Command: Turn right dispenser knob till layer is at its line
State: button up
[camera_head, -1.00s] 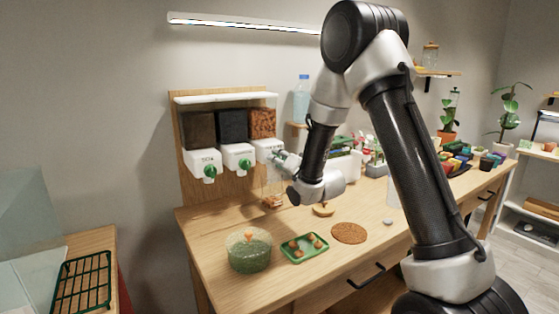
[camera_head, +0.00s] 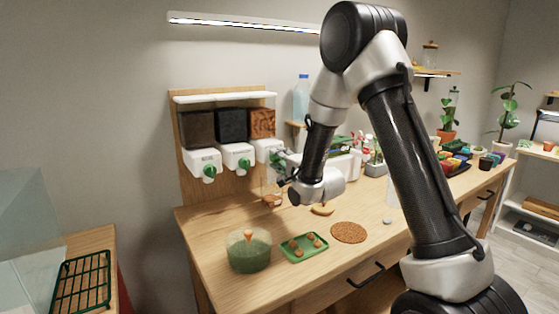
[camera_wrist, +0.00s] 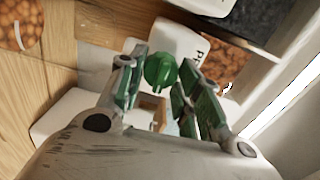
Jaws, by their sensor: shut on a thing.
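The right dispenser has a white body (camera_head: 266,146) under a clear hopper of orange-brown pellets (camera_head: 262,122); the hopper also shows in the wrist view (camera_wrist: 222,68). Its green knob (camera_wrist: 160,70) sits between the two green-padded fingers of my gripper (camera_wrist: 161,78), which is shut on it. In the head view my gripper (camera_head: 281,163) is at the dispenser's front and hides the knob. A clear jar (camera_head: 271,188) stands below, with orange-brown pellets (camera_head: 272,199) low in it. Pellets also show at the wrist view's upper left (camera_wrist: 22,26). I cannot make out the line clearly.
Two more dispensers with green knobs (camera_head: 209,170) (camera_head: 243,163) hang to the left. On the bench are a green-filled glass bowl (camera_head: 249,255), a green tray (camera_head: 304,256) with small orange-brown items, and a round cork mat (camera_head: 348,233). Plants and pots stand behind my arm.

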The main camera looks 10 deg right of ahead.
dwell(0.4)
jog(key=o, duration=1)
jog(key=v, duration=0.7)
jog(key=shift+s+d, duration=0.1)
jog(key=shift+s, duration=0.15)
